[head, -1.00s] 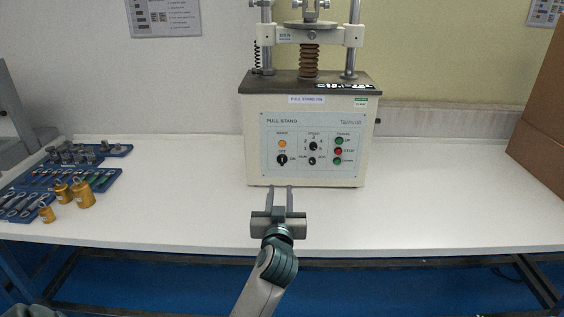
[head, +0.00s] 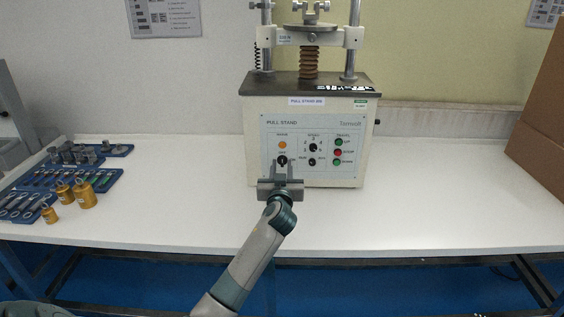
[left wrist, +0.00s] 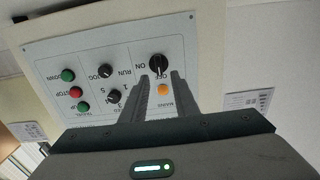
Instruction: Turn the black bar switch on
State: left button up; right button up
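The black bar switch (head: 282,160) is on the lower left of the pull stand's front panel, under an orange lamp (head: 282,145). My right gripper is not in view.
The pull stand (head: 255,112) stands on a white table (head: 440,200). Other knobs and green and red buttons (head: 338,153) are right of the switch. Blue trays (head: 105,185) with weights lie at left. A brown box (head: 545,120) stands at right.

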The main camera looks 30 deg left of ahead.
aim_at(282, 161)
pick_arm(q)
jog(key=shift+x, duration=1)
jog(key=shift+w, duration=0.2)
jog(key=shift+w+a, duration=0.1)
jog(key=shift+a, duration=0.05)
grip_shut()
